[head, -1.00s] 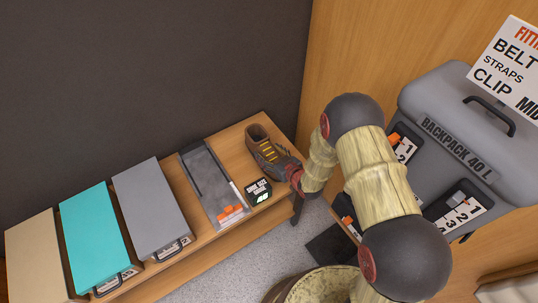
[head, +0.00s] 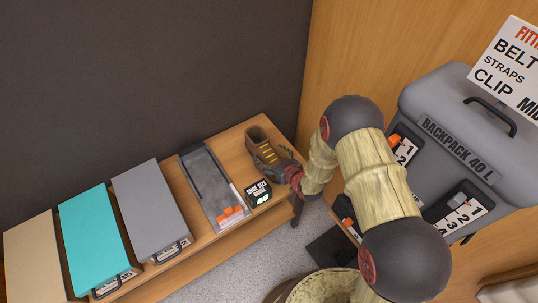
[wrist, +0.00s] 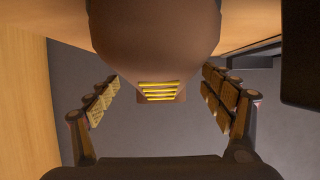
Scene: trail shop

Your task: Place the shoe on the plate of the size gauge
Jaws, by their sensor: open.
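The brown shoe with yellow laces (head: 260,142) stands on the wooden bench, right of the size gauge. In the wrist view, the shoe (wrist: 155,35) reaches down from the top, its laces near the middle. The gauge's grey plate (head: 207,180) lies left of the shoe, with orange pieces at its front end; no shoe is on it. My gripper (head: 283,162) is at the shoe's near right end, partly hiding it. In the wrist view, my gripper (wrist: 164,100) is open, with a finger on each side of the shoe and visible gaps between.
A black sign (head: 258,192) stands at the bench's front edge, between gauge and gripper. Grey (head: 152,205), teal (head: 92,235) and beige (head: 38,255) boxes line the bench to the left. A large grey backpack case (head: 450,130) stands right. A dark wall rises behind the bench.

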